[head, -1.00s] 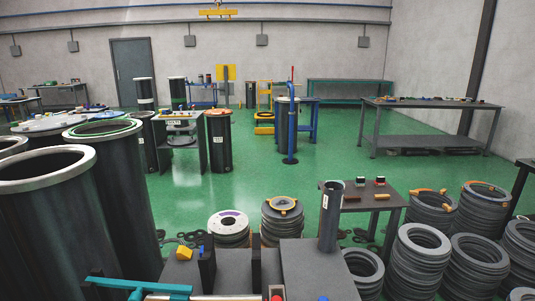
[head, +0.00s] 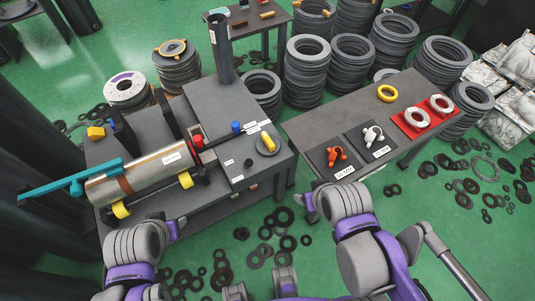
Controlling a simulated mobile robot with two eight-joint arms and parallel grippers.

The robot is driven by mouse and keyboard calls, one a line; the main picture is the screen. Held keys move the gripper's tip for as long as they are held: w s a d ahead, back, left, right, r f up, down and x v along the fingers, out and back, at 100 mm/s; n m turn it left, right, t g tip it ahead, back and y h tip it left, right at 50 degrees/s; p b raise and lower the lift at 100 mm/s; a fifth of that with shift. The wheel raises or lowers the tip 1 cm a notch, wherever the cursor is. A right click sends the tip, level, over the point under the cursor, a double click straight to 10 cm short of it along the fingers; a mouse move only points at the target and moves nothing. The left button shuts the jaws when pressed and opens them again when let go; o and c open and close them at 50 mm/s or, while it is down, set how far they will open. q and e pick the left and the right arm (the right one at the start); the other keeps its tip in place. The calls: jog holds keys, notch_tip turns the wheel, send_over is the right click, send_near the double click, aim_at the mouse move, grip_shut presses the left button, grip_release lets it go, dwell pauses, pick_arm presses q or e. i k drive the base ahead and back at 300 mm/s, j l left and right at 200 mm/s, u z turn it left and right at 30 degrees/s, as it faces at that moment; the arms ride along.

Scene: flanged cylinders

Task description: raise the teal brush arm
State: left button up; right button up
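The teal brush arm (head: 68,182) is a long bar at the left end of the workbench. It slants up from the lower left to the rear of a shiny metal cylinder (head: 140,178), and its left part sticks out past the bench. The cylinder lies on its side over yellow rollers (head: 121,209). My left gripper (head: 181,226) is in front of the bench's front edge, apart from the brush arm. My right gripper (head: 308,205) is in front of the side table, apart from everything. Their fingers are too small and turned to tell open from shut.
The bench (head: 228,120) also bears a dark upright tube (head: 221,50) and a yellow block (head: 96,133). A side table (head: 345,110) at right holds orange and white fittings and red plates with rings. Stacks of rings stand behind. Loose rings litter the green floor.

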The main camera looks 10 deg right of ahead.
aim_at(113, 168)
jog(key=z, duration=0.15)
jog(key=u, duration=1.65)
